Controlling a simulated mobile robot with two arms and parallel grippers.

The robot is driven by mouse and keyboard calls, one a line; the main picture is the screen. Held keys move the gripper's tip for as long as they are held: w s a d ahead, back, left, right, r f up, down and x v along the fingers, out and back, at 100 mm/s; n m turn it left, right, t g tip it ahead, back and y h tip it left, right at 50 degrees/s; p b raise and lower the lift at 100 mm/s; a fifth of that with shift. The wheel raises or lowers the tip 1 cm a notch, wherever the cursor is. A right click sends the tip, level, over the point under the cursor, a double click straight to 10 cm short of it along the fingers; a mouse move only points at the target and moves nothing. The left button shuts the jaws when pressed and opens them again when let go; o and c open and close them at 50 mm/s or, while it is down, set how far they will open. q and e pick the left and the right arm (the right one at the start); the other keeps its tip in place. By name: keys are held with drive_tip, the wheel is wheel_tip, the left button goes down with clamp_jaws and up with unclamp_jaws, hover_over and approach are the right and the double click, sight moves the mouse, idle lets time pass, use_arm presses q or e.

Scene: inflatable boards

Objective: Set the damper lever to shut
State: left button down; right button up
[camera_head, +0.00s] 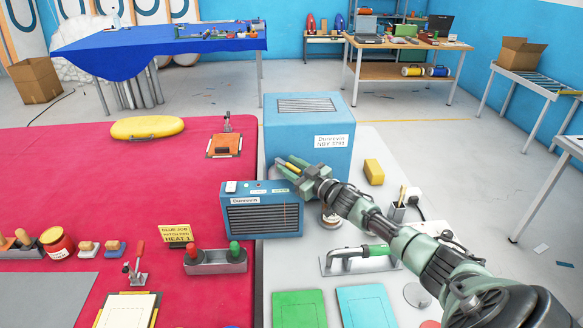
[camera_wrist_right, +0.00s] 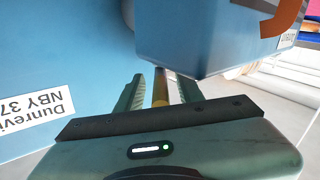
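My right gripper (camera_head: 291,167) reaches in from the right, level with the gap between a large blue box (camera_head: 285,145) and a smaller blue grilled unit (camera_head: 262,217). A yellow bar (camera_wrist_right: 160,88) lies between its two fingers in the wrist view, with a gap on each side; the fingers are open. This bar may be the damper lever; its base and what it joins are hidden. The large box has a white label (camera_wrist_right: 40,120). An orange curved mark (camera_wrist_right: 283,18) shows on the nearer blue housing in the wrist view. My left gripper is not in view.
Right of the boxes, the pale bench holds a yellow block (camera_head: 374,172), a pen cup (camera_head: 397,211) and a green-handled tool (camera_head: 362,254). A red-and-green-handled rack (camera_head: 216,262) stands in front on the red mat (camera_head: 70,180). A yellow cushion (camera_head: 147,127) lies behind left.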

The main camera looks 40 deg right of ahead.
drive_tip(key=s+b, duration=0.1)
drive_tip(key=s, duration=0.6)
drive_tip(key=shift+s+d, duration=0.4)
drive_tip(key=shift+d, duration=0.05)
